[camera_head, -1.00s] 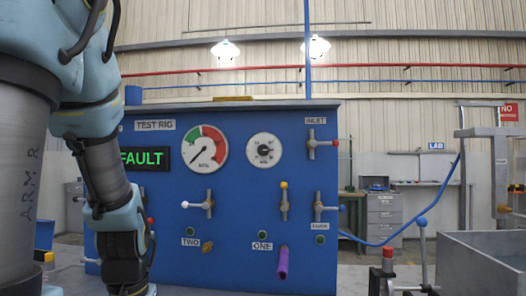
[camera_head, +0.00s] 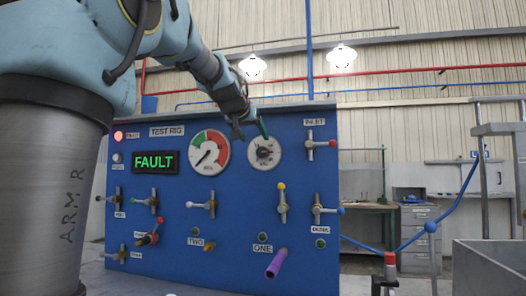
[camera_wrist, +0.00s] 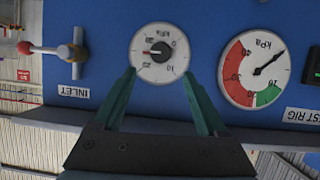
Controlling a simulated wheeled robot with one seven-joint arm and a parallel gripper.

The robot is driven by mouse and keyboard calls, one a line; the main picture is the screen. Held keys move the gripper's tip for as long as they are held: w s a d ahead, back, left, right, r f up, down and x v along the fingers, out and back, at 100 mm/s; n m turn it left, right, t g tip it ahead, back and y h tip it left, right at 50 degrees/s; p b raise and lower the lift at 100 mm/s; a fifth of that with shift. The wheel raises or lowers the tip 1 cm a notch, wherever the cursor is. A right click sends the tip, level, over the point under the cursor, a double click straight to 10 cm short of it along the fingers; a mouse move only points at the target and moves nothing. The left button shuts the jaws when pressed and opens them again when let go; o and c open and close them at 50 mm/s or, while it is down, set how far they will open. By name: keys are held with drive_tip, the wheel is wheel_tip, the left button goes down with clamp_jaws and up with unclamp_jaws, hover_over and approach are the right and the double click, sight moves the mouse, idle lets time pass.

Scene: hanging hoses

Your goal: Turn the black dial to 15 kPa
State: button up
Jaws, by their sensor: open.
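The black dial (camera_head: 264,153) is a small black knob at the centre of a round white scale on the blue panel. It also shows in the wrist view (camera_wrist: 160,51), where the picture is upside down. There its pointer lies roughly level toward the left, on the higher-number side; the exact reading is too small to tell. My gripper (camera_head: 250,130) is in front of the panel at the scale's upper left. In the wrist view my gripper (camera_wrist: 159,73) is open, with its teal fingers either side of the scale's lower edge. Nothing is between them.
A red-and-green gauge (camera_head: 210,151) is just left of the dial. The inlet valve (camera_head: 318,144) sticks out to its right. More valve handles and a purple hose stub (camera_head: 276,263) project lower down. The panel between dial and inlet valve is clear.

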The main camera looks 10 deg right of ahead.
sight(261, 150)
drive_tip(key=p+x, duration=0.2)
drive_tip(key=x, duration=0.7)
drive_tip(key=shift+f, duration=0.1)
clamp_jaws()
idle(0.4)
